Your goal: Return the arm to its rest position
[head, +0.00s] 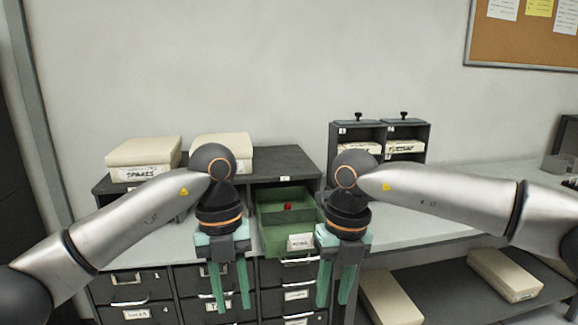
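My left gripper (232,302) hangs with its green fingers pointing down, in front of the dark drawer cabinet (188,284). Its fingers are apart with nothing between them. My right gripper (333,300) also points down, to the right of the left one. Its fingers are apart and empty. Both arms come in from the sides at similar height, and neither gripper is seen to touch anything.
A green drawer (275,238) stands pulled out between the grippers, with a small red thing (288,206) inside. White boxes, one marked SPARES (143,158), lie on the dark shelf. A two-bay rack (358,132) stands behind on the grey counter (440,208).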

